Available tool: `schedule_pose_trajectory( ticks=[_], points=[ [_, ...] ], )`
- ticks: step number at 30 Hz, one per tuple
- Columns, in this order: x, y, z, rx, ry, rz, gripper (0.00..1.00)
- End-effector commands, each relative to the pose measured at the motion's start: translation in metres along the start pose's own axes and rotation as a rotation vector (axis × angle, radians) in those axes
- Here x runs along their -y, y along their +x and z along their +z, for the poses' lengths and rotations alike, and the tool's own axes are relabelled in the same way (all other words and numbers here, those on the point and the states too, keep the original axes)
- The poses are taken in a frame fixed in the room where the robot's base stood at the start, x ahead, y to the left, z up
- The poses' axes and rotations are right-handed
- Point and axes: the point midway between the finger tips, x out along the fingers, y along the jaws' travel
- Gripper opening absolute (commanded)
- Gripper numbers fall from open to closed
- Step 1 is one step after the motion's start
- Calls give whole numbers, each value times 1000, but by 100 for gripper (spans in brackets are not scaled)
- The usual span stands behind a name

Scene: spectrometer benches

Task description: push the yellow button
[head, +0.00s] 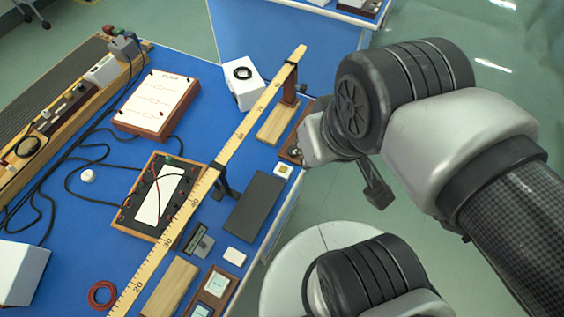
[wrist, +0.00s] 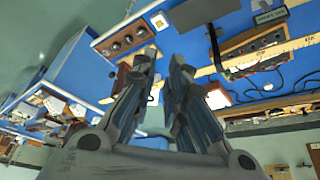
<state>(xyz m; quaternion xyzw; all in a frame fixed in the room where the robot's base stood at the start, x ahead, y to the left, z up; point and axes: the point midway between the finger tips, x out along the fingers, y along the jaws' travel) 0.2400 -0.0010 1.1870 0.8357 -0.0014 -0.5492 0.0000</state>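A small pale square block with a yellowish top, which looks like the yellow button (head: 283,170), sits near the right edge of the blue table, beside a dark flat plate. What looks like the same block shows at the top of the wrist view (wrist: 159,21). In the wrist view, my gripper (wrist: 163,58) has its two fingers apart with a narrow gap and nothing between them. The block appears beyond the fingertips, with no contact visible. In the head view my wrist hides most of the gripper; a dark finger part hangs off the table's right side.
A wooden box with dark knobs (wrist: 125,40) is close beyond the fingertips. A long yellow ruler (head: 230,150) stands across the table (head: 215,65). The dark plate (head: 255,206), a white eraser-like block (head: 235,256) and a white box (head: 243,90) are nearby. Black cables lie at left.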

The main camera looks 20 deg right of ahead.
Motion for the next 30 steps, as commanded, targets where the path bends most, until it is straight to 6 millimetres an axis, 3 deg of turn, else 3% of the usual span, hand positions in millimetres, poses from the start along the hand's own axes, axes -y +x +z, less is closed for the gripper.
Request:
schedule_pose_trajectory(
  ticks=[5, 30],
  points=[
    [0, 0, 0, 0, 0, 0, 0],
    [0, 0, 0, 0, 0, 0, 0]
  ],
)
